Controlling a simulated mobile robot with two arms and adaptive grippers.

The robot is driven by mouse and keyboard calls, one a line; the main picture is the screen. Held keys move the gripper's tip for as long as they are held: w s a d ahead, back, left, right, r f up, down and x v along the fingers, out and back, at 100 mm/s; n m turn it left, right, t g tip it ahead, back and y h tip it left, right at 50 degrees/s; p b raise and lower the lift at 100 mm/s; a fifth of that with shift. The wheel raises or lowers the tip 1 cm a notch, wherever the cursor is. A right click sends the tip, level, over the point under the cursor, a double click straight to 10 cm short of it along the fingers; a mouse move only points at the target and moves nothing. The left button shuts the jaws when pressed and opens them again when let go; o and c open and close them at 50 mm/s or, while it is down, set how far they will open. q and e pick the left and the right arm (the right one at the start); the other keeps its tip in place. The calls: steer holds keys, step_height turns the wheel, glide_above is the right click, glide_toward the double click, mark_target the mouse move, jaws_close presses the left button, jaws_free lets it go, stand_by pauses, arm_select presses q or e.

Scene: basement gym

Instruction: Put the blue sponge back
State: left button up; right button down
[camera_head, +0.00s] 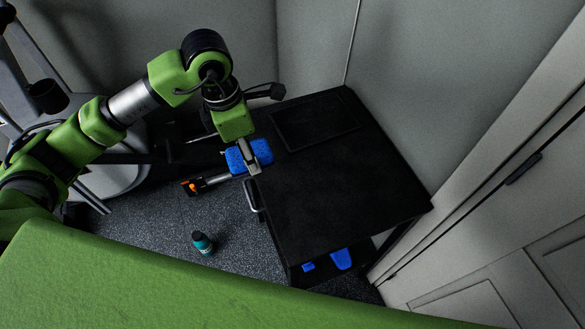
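The blue sponge (236,157) is at the upper left edge of the black table (335,190), and part of it overhangs the floor side. My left gripper (248,162) reaches in from the left and points down. One grey finger lies across the middle of the sponge, and blue shows on both sides of it. The gripper appears shut on the sponge; the other finger is hidden. I cannot tell whether the sponge touches the table. My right gripper is not in view.
The tabletop is mostly bare, with a dark rectangular panel (315,125) at its back. Blue items (342,258) show low under its front edge. A teal bottle (202,243) and an orange-ended grey object (205,183) are left of the table. Walls stand behind; a door is at right.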

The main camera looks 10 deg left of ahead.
mark_target(269, 148)
arm_select(q)
steer(key=d, duration=0.1)
steer(key=w+d+f+p, duration=0.1)
steer(key=d, duration=0.1)
steer(key=w+d, duration=0.1)
steer(key=shift+w+d+f, duration=0.1)
steer(key=shift+d+f, duration=0.1)
steer(key=shift+f, duration=0.1)
steer(key=w+d+f, duration=0.1)
steer(key=f, duration=0.1)
steer(key=d+f+p, duration=0.1)
steer(key=d+f, duration=0.1)
steer(key=w+d+f+p, duration=0.1)
steer(key=f, duration=0.1)
steer(key=shift+w+d+f, duration=0.25)
steer(key=shift+w+f, duration=0.05)
step_height(269, 148, down, 2)
steer(key=shift+f+p, duration=0.1)
steer(key=shift+p, duration=0.75)
steer(key=shift+f, duration=0.45)
steer(key=shift+f, duration=0.15)
steer(key=o, duration=1)
